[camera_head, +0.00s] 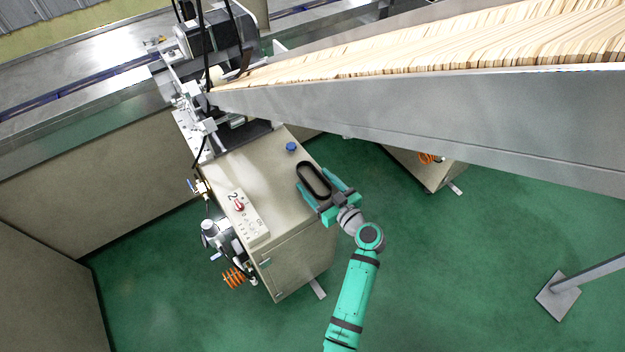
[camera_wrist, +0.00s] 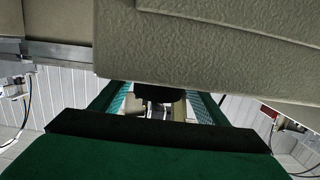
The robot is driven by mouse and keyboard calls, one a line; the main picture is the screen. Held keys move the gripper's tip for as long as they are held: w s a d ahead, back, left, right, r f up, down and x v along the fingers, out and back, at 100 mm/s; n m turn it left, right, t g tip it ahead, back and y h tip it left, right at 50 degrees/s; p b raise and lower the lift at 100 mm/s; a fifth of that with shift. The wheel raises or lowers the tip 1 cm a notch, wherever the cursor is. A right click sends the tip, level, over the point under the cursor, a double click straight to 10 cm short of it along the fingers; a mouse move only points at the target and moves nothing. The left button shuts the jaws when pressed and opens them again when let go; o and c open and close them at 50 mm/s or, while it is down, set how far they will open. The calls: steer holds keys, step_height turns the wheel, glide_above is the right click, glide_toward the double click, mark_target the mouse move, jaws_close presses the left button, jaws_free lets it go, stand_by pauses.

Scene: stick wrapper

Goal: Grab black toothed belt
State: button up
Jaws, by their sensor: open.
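The black toothed belt (camera_head: 327,182) is a dark oval loop at the right edge of the cabinet top in the head view. My gripper (camera_head: 315,181) is open, with one teal finger on each side of the loop. The near end of the loop lies close to the gripper's palm. I cannot tell whether the fingers touch it. In the wrist view the two fingers of my gripper (camera_wrist: 160,103) show apart, with a dark piece between them that may be part of the belt. The belt's teeth are too small to make out.
The beige cabinet (camera_head: 262,185) has a blue knob (camera_head: 291,147) and a control panel (camera_head: 244,218) on top. A metal trough (camera_head: 430,112) full of wooden sticks (camera_head: 450,45) slants above at the right.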

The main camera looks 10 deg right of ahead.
steer(key=shift+d+x, duration=0.2)
steer(key=shift+x, duration=0.95)
steer(key=shift+d, duration=0.15)
steer(key=c, duration=1.1)
steer(key=shift+a+r, duration=0.1)
steer(key=shift+a, duration=0.25)
